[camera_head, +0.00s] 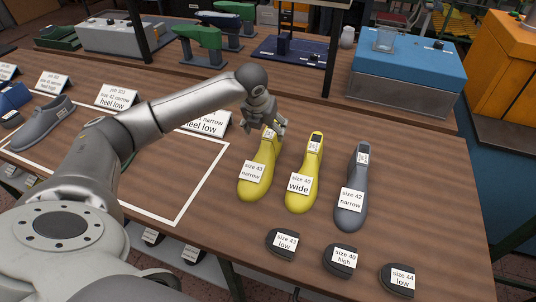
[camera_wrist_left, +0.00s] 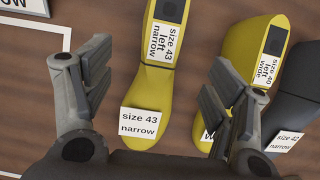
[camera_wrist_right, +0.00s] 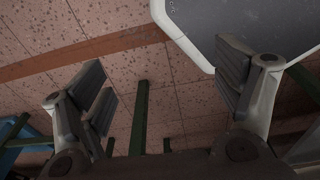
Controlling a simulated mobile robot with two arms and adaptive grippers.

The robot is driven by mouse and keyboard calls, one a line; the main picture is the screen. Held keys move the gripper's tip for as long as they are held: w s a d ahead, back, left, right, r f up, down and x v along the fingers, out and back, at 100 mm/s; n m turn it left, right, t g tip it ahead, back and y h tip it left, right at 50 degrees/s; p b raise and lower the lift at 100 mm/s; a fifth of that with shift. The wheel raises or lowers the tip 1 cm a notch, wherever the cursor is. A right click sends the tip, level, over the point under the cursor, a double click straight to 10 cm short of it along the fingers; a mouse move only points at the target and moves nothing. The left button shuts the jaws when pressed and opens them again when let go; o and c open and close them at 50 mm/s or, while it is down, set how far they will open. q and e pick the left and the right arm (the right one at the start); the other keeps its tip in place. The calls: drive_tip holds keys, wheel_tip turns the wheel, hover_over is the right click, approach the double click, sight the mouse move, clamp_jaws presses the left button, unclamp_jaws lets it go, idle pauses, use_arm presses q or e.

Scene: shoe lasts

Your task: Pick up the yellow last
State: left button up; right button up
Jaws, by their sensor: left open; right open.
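Two yellow lasts lie side by side on the wooden table. One yellow last (camera_head: 257,178) is tagged size 43 narrow; the other yellow last (camera_head: 303,190), to its right, is tagged size 40 wide. My left gripper (camera_head: 270,122) is open at the far end of the size 43 last. In the left wrist view, that last (camera_wrist_left: 156,85) lies between the open fingers (camera_wrist_left: 158,88), with its size 43 left narrow tag facing up. The size 40 last (camera_wrist_left: 258,50) is partly hidden by the right-hand finger. My right gripper (camera_wrist_right: 165,80) is open and empty above the floor.
A grey last (camera_head: 352,190) tagged size 42 narrow lies right of the yellow ones. Several dark heel pieces (camera_head: 340,260) sit along the front edge. A white outlined area (camera_head: 170,180) is at left, with label cards behind. A blue-lidded box (camera_head: 405,75) stands at the back.

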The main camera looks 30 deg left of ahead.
sight(268, 137)
use_arm(q)
drive_tip(key=x, duration=0.4)
drive_tip(key=shift+f+p, duration=0.2)
drive_tip(key=shift+p, duration=0.1)
drive_tip(key=shift+w+f+p, duration=0.15)
drive_tip(key=shift+f+p, duration=0.2)
drive_tip(key=shift+f, duration=0.2)
drive_tip(key=p+x, duration=0.1)
drive_tip(key=x, duration=0.2)
drive_tip(key=shift+d+f, duration=0.1)
drive_tip(key=shift+f, duration=0.1)
drive_tip(key=shift+w+f, duration=0.1)
drive_tip(key=shift+f, duration=0.4)
use_arm(e)
drive_tip(key=shift+s+d+r, duration=0.1)
drive_tip(key=shift+d+r, duration=0.15)
drive_tip(key=shift+r, duration=0.4)
drive_tip(key=shift+s+d+r, duration=0.1)
drive_tip(key=shift+d+r, duration=0.15)
drive_tip(key=shift+r, duration=0.35)
use_arm(q)
drive_tip(key=shift+r, duration=0.1)
clamp_jaws()
use_arm(e)
drive_tip(key=shift+a, duration=0.2)
use_arm(q)
drive_tip(key=shift+r, duration=0.1)
use_arm(e)
drive_tip(key=shift+f, duration=0.1)
